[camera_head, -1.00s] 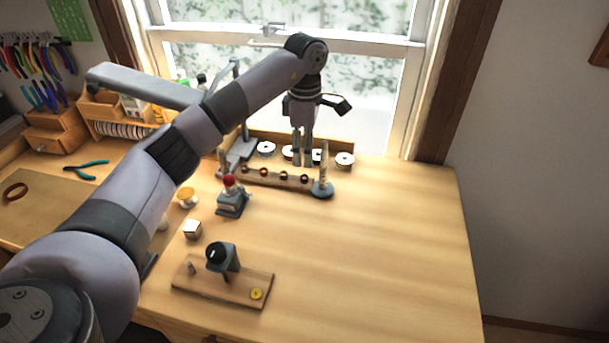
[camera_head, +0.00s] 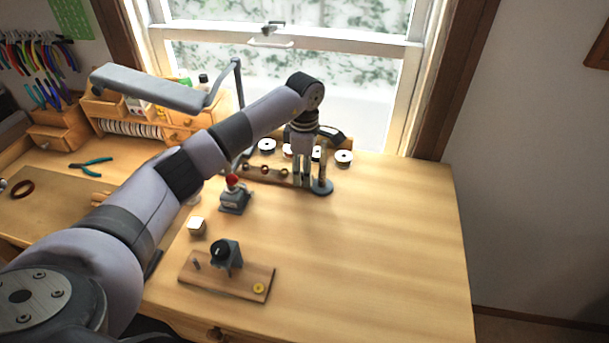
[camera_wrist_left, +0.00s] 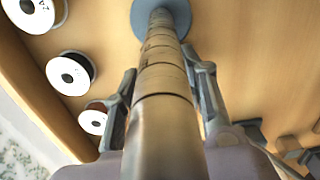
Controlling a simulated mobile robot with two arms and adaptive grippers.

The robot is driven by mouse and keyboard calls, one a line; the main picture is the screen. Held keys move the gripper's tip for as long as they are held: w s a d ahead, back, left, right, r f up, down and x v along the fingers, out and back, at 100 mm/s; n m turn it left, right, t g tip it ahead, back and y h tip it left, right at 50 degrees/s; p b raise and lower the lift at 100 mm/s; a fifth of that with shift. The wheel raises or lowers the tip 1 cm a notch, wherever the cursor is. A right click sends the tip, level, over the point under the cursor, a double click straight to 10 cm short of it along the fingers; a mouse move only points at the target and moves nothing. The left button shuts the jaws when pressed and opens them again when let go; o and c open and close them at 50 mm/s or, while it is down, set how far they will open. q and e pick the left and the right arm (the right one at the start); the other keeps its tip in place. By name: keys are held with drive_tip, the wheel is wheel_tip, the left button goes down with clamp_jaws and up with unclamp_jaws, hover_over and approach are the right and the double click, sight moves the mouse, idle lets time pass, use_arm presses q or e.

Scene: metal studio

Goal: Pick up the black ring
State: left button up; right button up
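Several small dark rings sit on a wooden ring rack (camera_head: 242,174); one of them (camera_head: 265,169) shows left of my gripper. I cannot tell which one is black. My left gripper (camera_head: 301,181) points down at the rack's right end and hides that part of it. In the left wrist view its two fingers (camera_wrist_left: 163,95) are apart, with no ring seen between them. My right gripper is not in view.
White spools (camera_head: 344,157) line the back by the window. A red-topped grey tool (camera_head: 234,198), a small pale block (camera_head: 197,226) and a wooden board with a grey clamp (camera_head: 245,284) stand in front. The table's right side (camera_head: 400,250) is clear.

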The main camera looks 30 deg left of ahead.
use_arm(q)
drive_tip(key=c, duration=0.7)
drive_tip(key=shift+r, duration=0.1)
drive_tip(key=shift+c, duration=0.2)
